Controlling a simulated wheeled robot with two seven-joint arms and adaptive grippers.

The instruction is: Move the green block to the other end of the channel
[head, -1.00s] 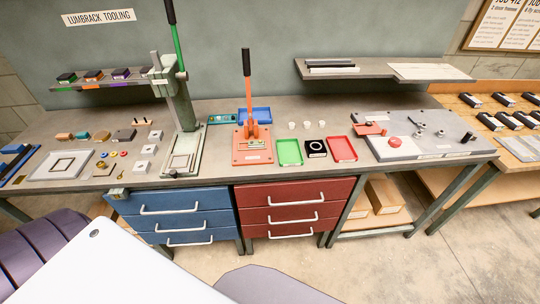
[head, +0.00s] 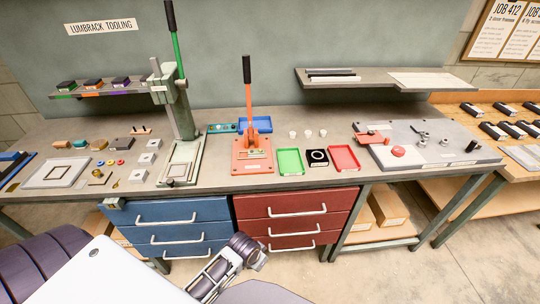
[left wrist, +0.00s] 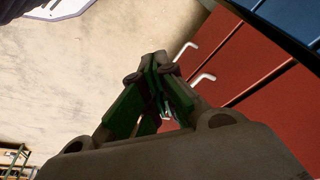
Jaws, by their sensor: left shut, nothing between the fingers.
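My left gripper (left wrist: 156,74) shows in the left wrist view, shut and empty. Its dark fingers meet in front of the floor and the red drawers, apart from any block. In the head view, part of one of my arms shows at the bottom, in front of the drawers; its fingertips cannot be made out. A small dull green block (head: 76,147) stands on the left of the bench, in a row with other small blocks. I cannot tell whether it is the task's block. No channel can be clearly made out. My right gripper is not in view.
The grey bench (head: 215,184) carries a green press (head: 181,120), an orange press (head: 250,150), a green tray (head: 290,161), a red tray (head: 344,158) and a grey plate (head: 430,150). Blue drawers (head: 165,228) and red drawers (head: 295,212) with protruding handles lie below the bench front.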

